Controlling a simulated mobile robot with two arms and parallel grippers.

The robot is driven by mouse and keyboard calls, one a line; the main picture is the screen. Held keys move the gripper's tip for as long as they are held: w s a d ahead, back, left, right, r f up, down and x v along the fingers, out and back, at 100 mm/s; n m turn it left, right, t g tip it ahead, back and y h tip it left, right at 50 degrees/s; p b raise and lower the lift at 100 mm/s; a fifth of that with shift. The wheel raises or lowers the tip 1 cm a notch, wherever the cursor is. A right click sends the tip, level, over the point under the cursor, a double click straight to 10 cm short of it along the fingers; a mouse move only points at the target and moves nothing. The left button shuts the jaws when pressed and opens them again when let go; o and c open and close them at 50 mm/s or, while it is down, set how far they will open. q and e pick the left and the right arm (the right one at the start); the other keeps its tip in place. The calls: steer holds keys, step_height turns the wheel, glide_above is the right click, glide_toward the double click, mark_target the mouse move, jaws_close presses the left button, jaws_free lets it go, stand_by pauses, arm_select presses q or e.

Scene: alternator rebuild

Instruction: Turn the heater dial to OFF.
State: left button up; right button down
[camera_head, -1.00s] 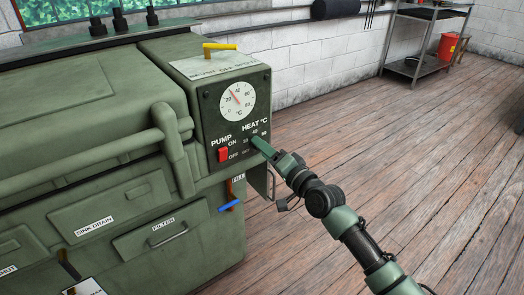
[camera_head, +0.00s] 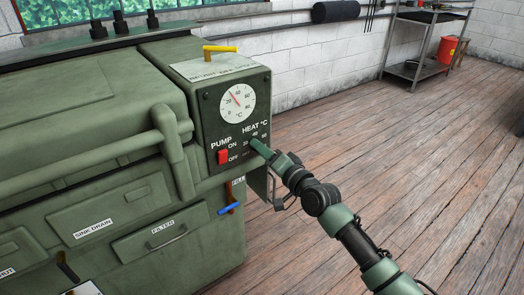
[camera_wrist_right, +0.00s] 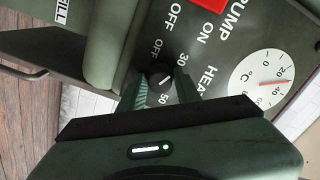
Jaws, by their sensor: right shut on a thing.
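The heater dial (camera_wrist_right: 160,75) is a small black round knob on the green washer's control panel, under the HEAT °C label. In the right wrist view it sits between the two green fingers of my right gripper (camera_wrist_right: 162,90), which is shut on it. A light mark shows on the knob; its exact setting is hard to read. OFF, 30 and 50 are printed around it. In the head view my right gripper (camera_head: 256,146) reaches the panel from the right and hides the dial. My left gripper is in neither view.
The red pump switch (camera_head: 223,157) is left of the dial. The temperature gauge (camera_head: 238,104) is above it. A yellow handle (camera_head: 220,49) stands on top, and a blue-handled lever (camera_head: 230,209) is below.

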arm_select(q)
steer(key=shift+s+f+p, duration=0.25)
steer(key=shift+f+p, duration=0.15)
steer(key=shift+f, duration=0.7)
arm_select(e)
steer(key=shift+n, duration=5.7)
steer(key=c, duration=1)
jaws_free()
